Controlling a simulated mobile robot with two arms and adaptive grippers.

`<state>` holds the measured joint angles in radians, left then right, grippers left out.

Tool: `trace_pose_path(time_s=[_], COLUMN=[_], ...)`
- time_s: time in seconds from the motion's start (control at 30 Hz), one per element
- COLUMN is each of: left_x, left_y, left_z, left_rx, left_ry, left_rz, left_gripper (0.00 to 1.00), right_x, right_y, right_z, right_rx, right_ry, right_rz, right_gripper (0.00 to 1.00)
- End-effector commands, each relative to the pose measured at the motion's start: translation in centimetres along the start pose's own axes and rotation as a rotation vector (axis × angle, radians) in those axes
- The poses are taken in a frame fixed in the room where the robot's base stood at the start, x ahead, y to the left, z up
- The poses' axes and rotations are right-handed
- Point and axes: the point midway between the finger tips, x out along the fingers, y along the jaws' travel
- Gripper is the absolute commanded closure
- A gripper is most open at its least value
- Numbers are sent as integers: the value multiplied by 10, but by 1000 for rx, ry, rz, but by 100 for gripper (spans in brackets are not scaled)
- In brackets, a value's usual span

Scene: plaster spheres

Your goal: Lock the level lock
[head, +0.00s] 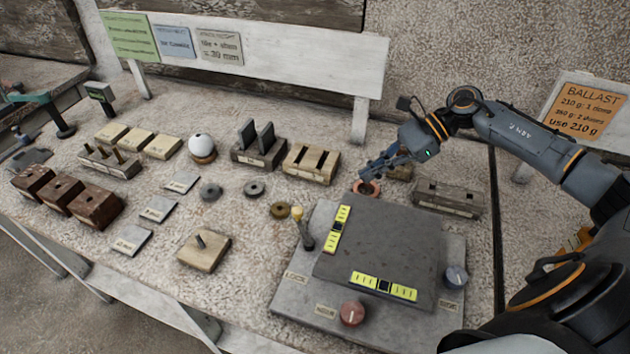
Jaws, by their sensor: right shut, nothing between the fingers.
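A levelling plate (385,244) lies on a grey base (290,296). Two yellow bubble levels sit on it, one along its left side (332,240) and one along its front (384,286). A small lever with a yellow knob (297,212) stands at the base's left edge, above a label that seems to read LOCK (297,276). A red knob (352,313) is at the front and a grey knob (456,276) at the right. My right gripper (366,174) is shut and empty behind the plate, just above a reddish ring (367,188), apart from the lever. My left gripper is out of view.
Slotted blocks (311,163) and a grey block (448,197) stand behind the plate. Rings, flat tiles, a white sphere (200,145) and brown blocks (95,205) fill the left. A peg block (204,249) stands left of the base. An orange sign (588,107) stands at right.

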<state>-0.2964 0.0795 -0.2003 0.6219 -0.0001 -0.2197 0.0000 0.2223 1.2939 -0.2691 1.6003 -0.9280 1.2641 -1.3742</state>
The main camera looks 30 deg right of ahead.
Motion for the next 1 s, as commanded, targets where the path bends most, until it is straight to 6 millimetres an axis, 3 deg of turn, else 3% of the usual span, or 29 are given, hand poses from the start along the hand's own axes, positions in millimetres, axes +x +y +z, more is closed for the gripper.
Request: trace_pose_path(time_s=[0.17,0.6,0.8,1.0], left_x=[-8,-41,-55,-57], left_y=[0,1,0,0], left_z=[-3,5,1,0], left_rx=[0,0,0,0], left_ry=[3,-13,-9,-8], left_rz=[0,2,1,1], left_gripper=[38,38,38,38], right_x=[14,102,126,134], right_y=[1,1,1,1], right_z=[1,6,17,18], right_rx=[-3,-4,-2,-2], right_ry=[-5,-5,-3,0], right_rz=[3,3,2,1], right_gripper=[100,100,100,100])
